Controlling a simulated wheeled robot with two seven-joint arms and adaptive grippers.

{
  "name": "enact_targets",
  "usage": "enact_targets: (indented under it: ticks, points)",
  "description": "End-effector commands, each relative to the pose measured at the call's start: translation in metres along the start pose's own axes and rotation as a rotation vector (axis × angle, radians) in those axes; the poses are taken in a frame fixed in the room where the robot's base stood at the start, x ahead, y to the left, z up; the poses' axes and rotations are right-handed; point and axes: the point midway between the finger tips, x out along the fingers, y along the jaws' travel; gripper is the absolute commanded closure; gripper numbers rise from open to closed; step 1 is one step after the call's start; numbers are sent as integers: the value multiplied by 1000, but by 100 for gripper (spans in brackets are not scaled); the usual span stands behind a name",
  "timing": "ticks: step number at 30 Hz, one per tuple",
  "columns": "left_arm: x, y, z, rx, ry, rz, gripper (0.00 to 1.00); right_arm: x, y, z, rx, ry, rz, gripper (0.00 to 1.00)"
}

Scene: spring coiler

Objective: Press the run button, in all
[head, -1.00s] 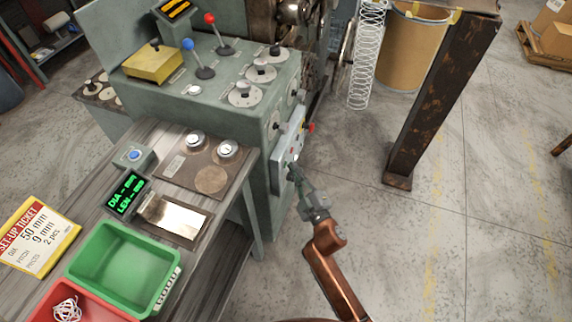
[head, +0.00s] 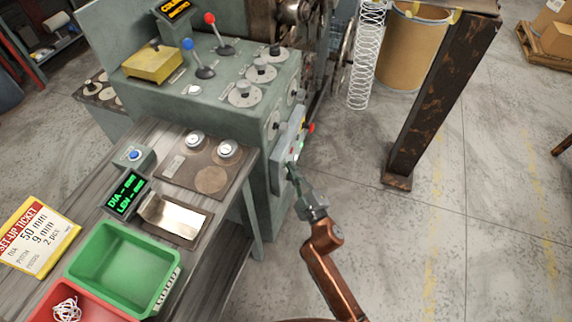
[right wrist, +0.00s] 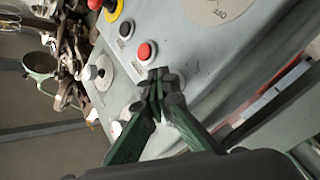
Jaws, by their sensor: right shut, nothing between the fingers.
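The control panel (head: 284,148) is a pale plate on the side of the green-grey coiler. I see no run label. Whether the tips touch a button, I cannot tell. My left gripper is out of view.
A rusty post (head: 436,95) stands to the right of the machine. A hanging spring (head: 367,55) and a brown drum (head: 412,48) are behind. A bench (head: 215,262) with a green bin (head: 120,262) is at the left. The floor right of my arm is clear.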

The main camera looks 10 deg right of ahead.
Motion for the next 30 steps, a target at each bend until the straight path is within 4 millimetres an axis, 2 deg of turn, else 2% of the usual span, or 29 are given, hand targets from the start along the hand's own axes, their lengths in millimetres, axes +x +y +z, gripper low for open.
enact_targets:
  ticks: [30]
  points:
    - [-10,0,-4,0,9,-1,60,-13,10,9,0,0,0,100]
